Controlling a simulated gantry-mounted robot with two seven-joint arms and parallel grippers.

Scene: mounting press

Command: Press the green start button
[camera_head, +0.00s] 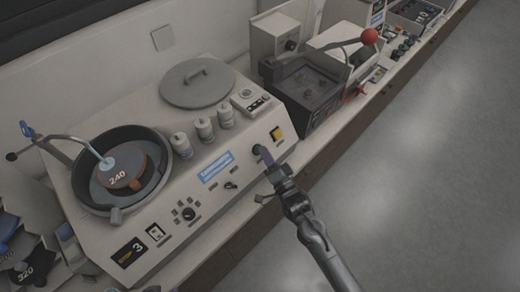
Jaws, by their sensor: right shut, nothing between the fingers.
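The green start button (256,149) is on the sloped front panel of a beige machine, just left of a yellow switch (276,133). It is small and partly covered by my fingertips. My right gripper (265,157) reaches up from the lower right with its fingers shut and empty. Its tips are at the button's lower right edge; I cannot tell whether they touch it or whether it is pressed in. My left gripper is not in view.
The machine (216,188) carries a bowl with a disc marked 240 (124,168), a round lid (197,83) and several white bottles (205,129). A dark unit with a red-ball lever (369,36) stands right of it. Open floor (430,180) lies at right.

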